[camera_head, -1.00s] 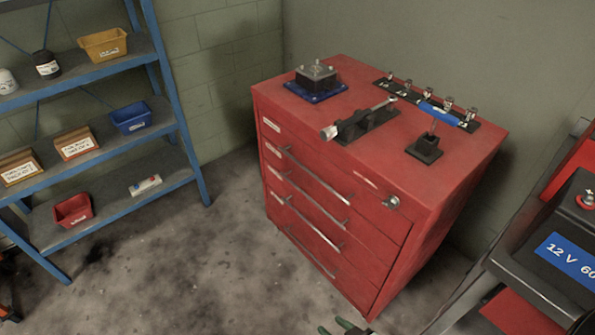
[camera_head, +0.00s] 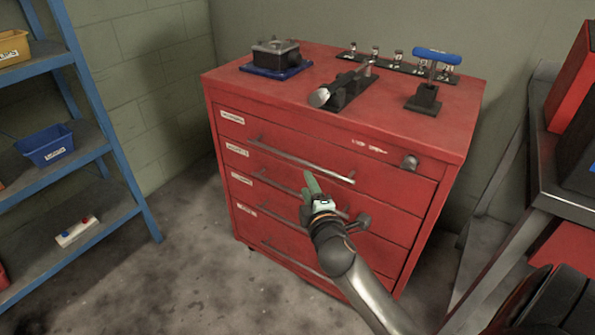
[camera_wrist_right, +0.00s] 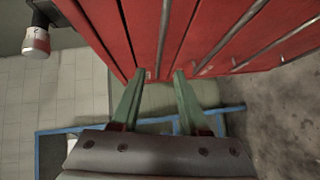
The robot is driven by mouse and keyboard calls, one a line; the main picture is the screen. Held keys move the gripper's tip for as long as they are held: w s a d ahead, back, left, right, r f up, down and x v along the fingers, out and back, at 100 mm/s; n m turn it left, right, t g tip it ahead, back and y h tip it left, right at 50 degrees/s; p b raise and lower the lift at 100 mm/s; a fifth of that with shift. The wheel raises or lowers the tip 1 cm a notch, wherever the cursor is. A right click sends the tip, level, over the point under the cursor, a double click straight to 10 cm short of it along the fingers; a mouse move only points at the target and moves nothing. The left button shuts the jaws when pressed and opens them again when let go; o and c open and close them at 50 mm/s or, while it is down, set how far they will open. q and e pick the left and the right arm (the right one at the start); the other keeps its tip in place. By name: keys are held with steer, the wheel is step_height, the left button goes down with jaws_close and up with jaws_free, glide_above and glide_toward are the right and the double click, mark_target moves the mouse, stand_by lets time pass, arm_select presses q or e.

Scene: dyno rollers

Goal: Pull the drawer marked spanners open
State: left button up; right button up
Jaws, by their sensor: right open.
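The red tool cabinet (camera_head: 330,100) stands against the wall with several drawers, all shut. Small white labels sit at the left of the drawer fronts, the top one (camera_head: 232,117) included; I cannot surely read which says spanners. The uppermost bar handle (camera_head: 300,160) is partly clear. My right gripper (camera_head: 311,182) is in front of the drawer fronts, just below that handle, and hides part of the handle beneath. In the right wrist view its green fingers (camera_wrist_right: 160,74) are apart and empty, pointing at the red cabinet (camera_wrist_right: 190,35). Contact cannot be told. My left gripper is out of view.
A vise-like tool (camera_head: 340,90), a blue-handled tool (camera_head: 436,57) and a blue-based block (camera_head: 276,58) stand on the cabinet top. A blue shelf (camera_head: 95,145) is at left. A dark-framed bench (camera_head: 560,205) is close at right. Floor left of the cabinet is clear.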

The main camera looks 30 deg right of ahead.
mark_target(298, 161)
steer(key=b+x, duration=0.1)
steer(key=x, duration=0.6)
steer(key=shift+w+d, duration=0.2)
steer(key=shift+w, duration=0.1)
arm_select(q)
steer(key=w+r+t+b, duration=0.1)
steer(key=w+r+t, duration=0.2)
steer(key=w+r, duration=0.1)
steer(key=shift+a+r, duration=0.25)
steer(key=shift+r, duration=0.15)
arm_select(e)
steer(key=x, duration=0.4)
steer(key=shift+w+f, duration=0.1)
jaws_close()
